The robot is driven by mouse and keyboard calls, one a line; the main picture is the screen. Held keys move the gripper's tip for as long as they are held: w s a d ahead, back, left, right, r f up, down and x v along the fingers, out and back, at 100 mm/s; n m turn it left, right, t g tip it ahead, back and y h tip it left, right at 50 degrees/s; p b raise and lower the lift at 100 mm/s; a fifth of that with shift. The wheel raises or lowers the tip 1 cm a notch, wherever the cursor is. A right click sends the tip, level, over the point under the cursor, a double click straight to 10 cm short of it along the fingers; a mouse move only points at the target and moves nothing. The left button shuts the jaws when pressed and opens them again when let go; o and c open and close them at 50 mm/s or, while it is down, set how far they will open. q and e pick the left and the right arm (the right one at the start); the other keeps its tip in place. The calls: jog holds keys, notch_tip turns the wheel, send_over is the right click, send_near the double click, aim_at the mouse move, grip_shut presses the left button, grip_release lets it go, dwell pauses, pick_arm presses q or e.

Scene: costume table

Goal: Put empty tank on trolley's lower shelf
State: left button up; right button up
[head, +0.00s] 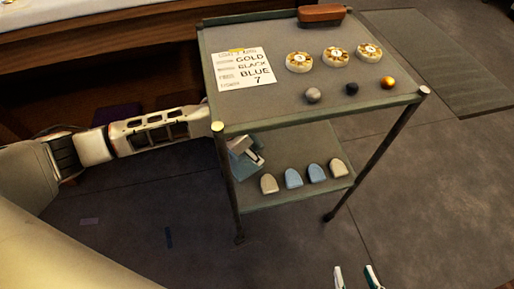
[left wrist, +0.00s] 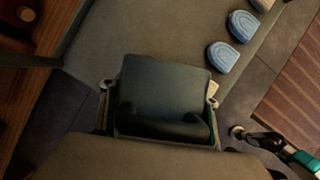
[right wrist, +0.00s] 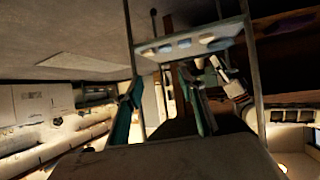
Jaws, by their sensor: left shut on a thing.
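The trolley (head: 215,60) stands in the middle of the head view, and its lower shelf (head: 305,150) shows beneath the top. My left arm reaches in from the left, with the left gripper (head: 246,150) over the left end of the lower shelf, partly hidden by a post and the top. In the left wrist view it is shut on a dark grey-green boxy tank (left wrist: 165,84). I cannot tell whether the tank touches the shelf or is empty. My right gripper (head: 358,278) is low in the head view, away from the trolley, open and empty.
Several rounded blocks, beige and blue (head: 293,178), line the lower shelf's front edge. The top holds a lettered card (head: 243,67), three round white-and-gold pieces (head: 336,55), three small balls (head: 351,88) and a brown case (head: 320,13). Floor right of the trolley is clear.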

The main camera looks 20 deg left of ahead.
pick_arm(q)
jog(key=shift+w+d+f+b, duration=0.25)
jog(key=shift+w+d+b, duration=0.1)
jog(key=shift+w+d, duration=0.8)
jog(key=shift+s+a+f+b, duration=0.1)
jog(key=shift+a+f+b, duration=0.05)
jog(key=shift+f, duration=0.3)
jog(key=shift+s+a+f+b, duration=0.1)
jog(key=shift+a+f+b, duration=0.05)
jog(key=shift+f, duration=0.25)
jog(key=shift+w+a+r, duration=0.1)
jog(key=shift+w+r, duration=0.05)
jog(key=shift+r, duration=0.1)
jog(key=o, duration=1.3)
pick_arm(e)
jog(key=shift+w+a+r, duration=0.3)
jog(key=shift+a+r, duration=0.25)
pick_arm(q)
jog(key=shift+r, duration=0.15)
